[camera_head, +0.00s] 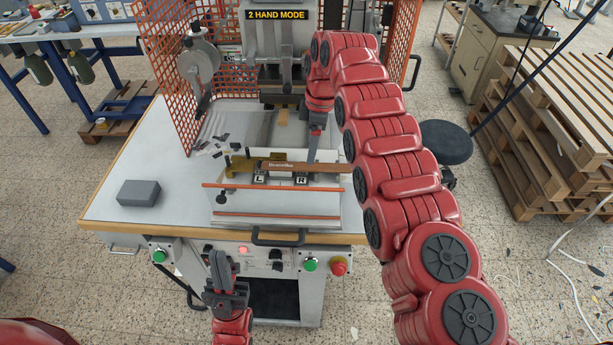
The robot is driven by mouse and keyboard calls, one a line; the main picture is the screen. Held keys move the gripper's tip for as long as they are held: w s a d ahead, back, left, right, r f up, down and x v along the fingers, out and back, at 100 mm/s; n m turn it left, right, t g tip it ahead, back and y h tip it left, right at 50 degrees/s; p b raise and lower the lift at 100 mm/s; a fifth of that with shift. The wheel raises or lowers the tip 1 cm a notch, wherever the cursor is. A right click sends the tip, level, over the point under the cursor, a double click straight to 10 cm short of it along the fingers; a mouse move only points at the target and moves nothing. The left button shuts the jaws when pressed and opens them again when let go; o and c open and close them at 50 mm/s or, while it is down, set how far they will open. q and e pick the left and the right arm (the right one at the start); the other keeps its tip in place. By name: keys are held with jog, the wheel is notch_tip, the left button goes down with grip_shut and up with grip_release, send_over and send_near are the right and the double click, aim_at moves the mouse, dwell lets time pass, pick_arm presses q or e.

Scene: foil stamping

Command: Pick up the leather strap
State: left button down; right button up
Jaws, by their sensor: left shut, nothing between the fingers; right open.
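The leather strap (330,168) is a narrow brown strip with light lettering near its left end. It lies across the press fixture, and its right end passes behind my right arm. My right gripper (311,158) points down at the strap from behind, its fingertips close to or at the strap's far edge. It is open; I cannot tell whether it touches the strap. My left gripper (217,256) is shut and empty in front of the machine's front panel, below the table edge and well away from the strap.
The stamping press (280,45) stands behind the fixture between orange mesh guards (176,75). A grey box (139,193) sits on the left of the white table (115,222). A brass-coloured block (240,163) is left of the strap. Wooden pallets (545,120) are stacked at right.

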aim_at(306, 166)
jog(key=shift+s+r, duration=0.1)
jog(key=shift+f+b, duration=0.35)
jog(key=shift+f, duration=0.25)
jog(key=shift+a+f+p, duration=0.15)
jog(key=shift+f+p, duration=0.05)
jog(key=shift+p, duration=0.15)
jog(key=f, duration=0.1)
jog(key=p, duration=0.1)
jog(key=f, duration=0.1)
jog(key=shift+s+a+f+p, duration=0.3)
jog(key=shift+a+f+p, duration=0.05)
jog(key=shift+p, duration=0.05)
jog(key=shift+f, duration=0.3)
jog(key=shift+w, duration=0.1)
grip_shut()
